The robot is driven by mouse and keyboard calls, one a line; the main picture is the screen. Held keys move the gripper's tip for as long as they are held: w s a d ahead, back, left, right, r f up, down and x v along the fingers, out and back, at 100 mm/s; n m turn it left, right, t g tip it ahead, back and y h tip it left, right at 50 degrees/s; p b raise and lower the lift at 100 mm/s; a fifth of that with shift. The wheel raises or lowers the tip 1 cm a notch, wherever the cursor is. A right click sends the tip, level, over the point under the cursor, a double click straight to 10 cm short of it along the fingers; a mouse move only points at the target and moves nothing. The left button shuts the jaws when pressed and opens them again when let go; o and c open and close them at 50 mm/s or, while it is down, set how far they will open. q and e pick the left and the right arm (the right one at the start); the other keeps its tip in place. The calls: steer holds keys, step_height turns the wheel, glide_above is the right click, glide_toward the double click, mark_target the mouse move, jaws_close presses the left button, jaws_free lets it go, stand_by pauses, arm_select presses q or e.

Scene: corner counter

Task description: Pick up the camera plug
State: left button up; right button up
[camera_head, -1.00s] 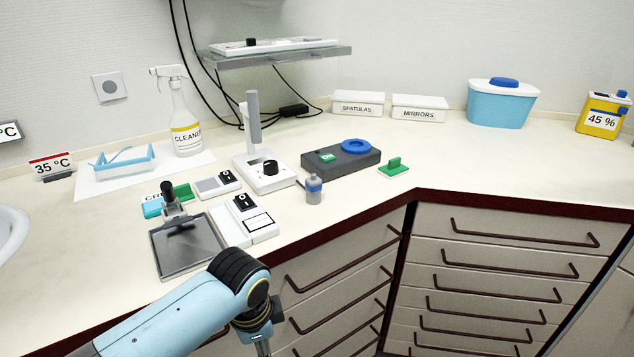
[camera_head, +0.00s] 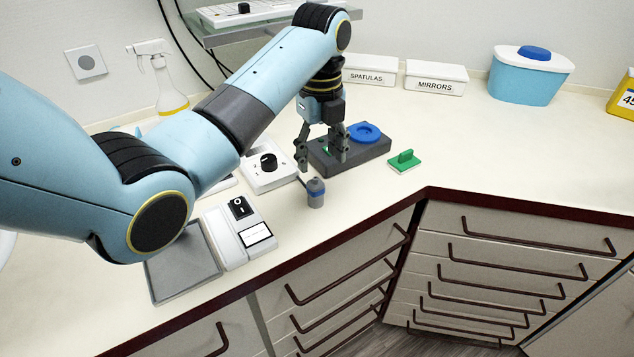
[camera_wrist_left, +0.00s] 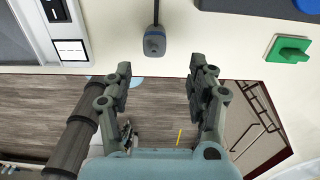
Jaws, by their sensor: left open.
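The camera plug (camera_head: 316,193), a small grey piece with a blue band, is on the counter in front of the dark grey box. In the left wrist view the plug (camera_wrist_left: 154,43) has a dark cable running up from it. My left gripper (camera_head: 322,159) points down over the counter near the plug, and appears in front of the box in the head view. It is open and empty. In the left wrist view the plug lies beyond the gap between the fingertips (camera_wrist_left: 160,68), not between them. My right gripper is not in view.
The dark grey box (camera_head: 372,150) with a blue ring is behind the plug. A green handled block (camera_head: 405,161) is to the right, the white knob device (camera_head: 264,176) to the left. A switch box (camera_head: 240,232) is near the counter edge.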

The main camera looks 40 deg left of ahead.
mark_target(315, 182)
arm_select(q)
steer(key=f, duration=0.3)
steer(key=shift+s+d+f, duration=0.15)
steer(key=shift+s, duration=0.2)
steer(key=shift+f, duration=0.4)
steer(key=f, duration=0.2)
steer(key=a+f, duration=0.1)
steer(key=shift+f+p, duration=0.35)
steer(key=shift+p, duration=0.05)
steer(key=shift+d+f, duration=0.1)
steer(key=shift+f, duration=0.4)
steer(key=c, duration=0.4)
jaws_close()
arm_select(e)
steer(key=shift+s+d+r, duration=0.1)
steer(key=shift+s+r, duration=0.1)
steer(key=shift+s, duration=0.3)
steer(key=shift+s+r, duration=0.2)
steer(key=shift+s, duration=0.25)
arm_select(q)
steer(key=shift+r, duration=0.1)
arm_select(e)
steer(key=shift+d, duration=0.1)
